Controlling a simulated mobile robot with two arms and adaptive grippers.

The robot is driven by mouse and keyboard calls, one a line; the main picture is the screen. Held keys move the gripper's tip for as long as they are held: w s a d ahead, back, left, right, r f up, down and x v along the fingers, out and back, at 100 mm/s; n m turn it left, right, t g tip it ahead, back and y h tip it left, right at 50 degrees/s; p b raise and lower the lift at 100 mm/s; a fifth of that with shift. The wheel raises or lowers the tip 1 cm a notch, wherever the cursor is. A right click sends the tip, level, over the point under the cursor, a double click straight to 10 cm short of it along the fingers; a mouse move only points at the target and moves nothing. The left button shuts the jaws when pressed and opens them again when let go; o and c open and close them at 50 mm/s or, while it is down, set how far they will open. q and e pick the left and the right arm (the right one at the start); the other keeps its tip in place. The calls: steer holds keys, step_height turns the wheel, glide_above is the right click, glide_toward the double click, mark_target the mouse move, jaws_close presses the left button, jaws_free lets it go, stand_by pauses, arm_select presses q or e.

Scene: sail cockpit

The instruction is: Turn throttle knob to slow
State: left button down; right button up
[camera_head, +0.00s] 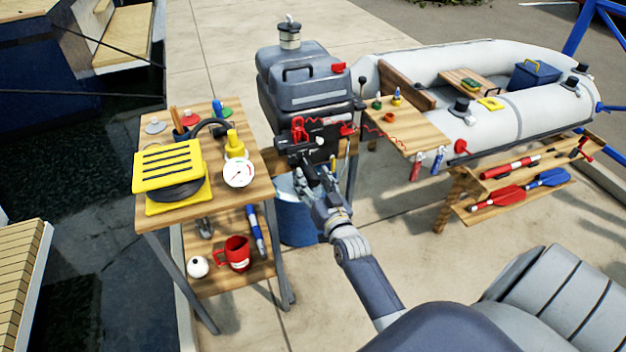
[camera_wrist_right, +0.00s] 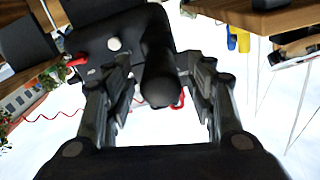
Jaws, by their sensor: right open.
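The outboard motor (camera_head: 300,85), grey with a dark lower body, stands behind the two tables. My right gripper (camera_head: 318,178) is at the front of the motor, by its black tiller part with red pieces (camera_head: 300,135). In the right wrist view my right gripper (camera_wrist_right: 160,100) is open, and a black rounded grip (camera_wrist_right: 158,62) shows between its fingers. This grip looks like the throttle knob; I cannot tell whether the fingers touch it. No slow marking can be read. My left gripper is not in view.
A wooden stand (camera_head: 215,170) at left holds a yellow foot pump (camera_head: 168,170) and a gauge (camera_head: 239,173). A blue bucket (camera_head: 293,215) stands below the motor. A small table (camera_head: 410,132) and a grey inflatable boat (camera_head: 480,65) lie to the right.

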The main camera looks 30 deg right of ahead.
steer(key=c, duration=1.1)
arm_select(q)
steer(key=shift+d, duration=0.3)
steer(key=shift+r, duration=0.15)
arm_select(e)
steer(key=n+p, duration=0.2)
steer(key=n, duration=0.1)
steer(key=shift+r, duration=0.1)
steer(key=n+p, duration=0.1)
steer(key=n, duration=0.1)
steer(key=shift+n, duration=0.3)
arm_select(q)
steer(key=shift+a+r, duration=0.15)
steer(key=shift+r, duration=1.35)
arm_select(e)
steer(key=shift+n, duration=1.1)
steer(key=o, duration=1.1)
